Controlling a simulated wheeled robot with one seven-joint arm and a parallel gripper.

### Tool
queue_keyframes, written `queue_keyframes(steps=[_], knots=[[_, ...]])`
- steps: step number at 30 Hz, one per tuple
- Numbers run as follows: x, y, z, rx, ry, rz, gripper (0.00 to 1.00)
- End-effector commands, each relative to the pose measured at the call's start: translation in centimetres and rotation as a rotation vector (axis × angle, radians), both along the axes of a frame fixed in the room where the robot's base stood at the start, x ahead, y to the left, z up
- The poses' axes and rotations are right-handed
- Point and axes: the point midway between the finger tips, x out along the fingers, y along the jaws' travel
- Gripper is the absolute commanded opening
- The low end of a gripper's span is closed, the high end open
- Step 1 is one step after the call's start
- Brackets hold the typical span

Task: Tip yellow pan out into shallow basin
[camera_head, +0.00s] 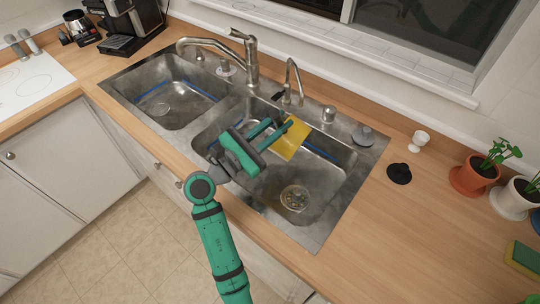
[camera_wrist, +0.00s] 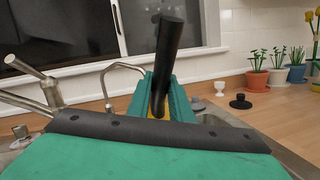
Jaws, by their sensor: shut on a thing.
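The yellow pan (camera_head: 291,139) is over the right basin (camera_head: 331,186) of a double steel sink, tilted, with its flat yellow side showing in the head view. My gripper (camera_head: 273,133) is shut on the pan at its left side. In the wrist view the pan's black handle (camera_wrist: 167,60) rises between my green fingers (camera_wrist: 163,100), with a sliver of yellow below it. The right basin has a drain with small bits in it. The left basin (camera_head: 168,95) looks empty. I cannot see the inside of the pan.
A large faucet (camera_head: 252,62) and a thin tap (camera_head: 292,82) stand behind the basins. A black stopper (camera_head: 399,173), a white egg cup (camera_head: 419,140) and potted plants (camera_head: 474,175) are on the counter at right. A coffee machine (camera_head: 125,22) is at the back left.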

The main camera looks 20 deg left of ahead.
Motion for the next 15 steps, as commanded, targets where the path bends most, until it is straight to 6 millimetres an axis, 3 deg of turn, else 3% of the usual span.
queue_keyframes(steps=[15], knots=[[-1.4,-5.4,-2.4,0.317,-0.083,-0.003,0.0]])
